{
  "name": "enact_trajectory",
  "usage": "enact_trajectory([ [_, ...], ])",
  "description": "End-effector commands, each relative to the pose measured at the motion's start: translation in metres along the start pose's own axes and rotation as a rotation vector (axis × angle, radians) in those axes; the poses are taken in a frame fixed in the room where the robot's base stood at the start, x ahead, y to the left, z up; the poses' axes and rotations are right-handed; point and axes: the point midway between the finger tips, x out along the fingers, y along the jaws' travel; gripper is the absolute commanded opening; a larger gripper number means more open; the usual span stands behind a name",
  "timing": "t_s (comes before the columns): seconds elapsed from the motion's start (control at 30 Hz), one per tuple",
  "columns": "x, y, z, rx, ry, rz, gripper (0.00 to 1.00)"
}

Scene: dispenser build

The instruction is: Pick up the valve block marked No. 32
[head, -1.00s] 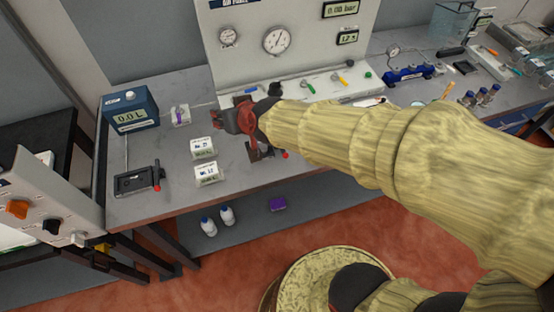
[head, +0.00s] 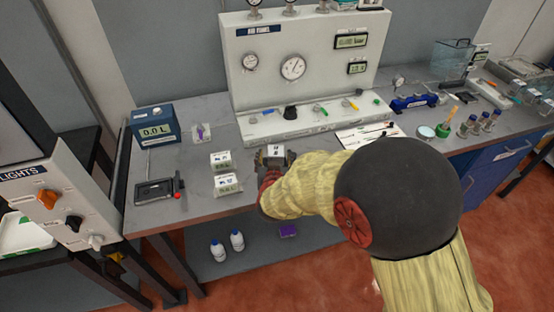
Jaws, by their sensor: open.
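Three blocks with white labelled tops stand on the grey bench. One block (head: 275,150) is at my gripper. A second block (head: 220,161) and a third block (head: 227,185) stand one in front of the other to its left. The label numbers are too small to read surely, so I cannot tell which is No. 32. My gripper (head: 274,161) is open, its fingers near the two sides of the first block. The block's lower part is hidden by the gripper, and I cannot tell whether they touch.
A white gauge panel (head: 325,60) stands behind the gripper. A blue meter box (head: 155,125), a small purple-marked item (head: 202,133) and a dark device (head: 155,191) are at left. A paper (head: 367,134) and jars lie right. Bare bench (head: 203,210) shows at front.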

Motion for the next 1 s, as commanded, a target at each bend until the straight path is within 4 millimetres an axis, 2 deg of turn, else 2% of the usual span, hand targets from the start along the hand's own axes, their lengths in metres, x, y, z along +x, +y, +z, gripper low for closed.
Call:
enact_trajectory([
  [0.1,0.020,0.003,-0.002,0.003,0.000,0.003,0.64],
  [0.23,0.034,0.002,-0.002,0.001,-0.001,0.000,0.64],
  [0.53,0.038,0.002,-0.003,0.000,-0.001,-0.001,0.64],
  [1.0,0.038,0.002,-0.003,0.001,-0.001,-0.001,0.38],
])
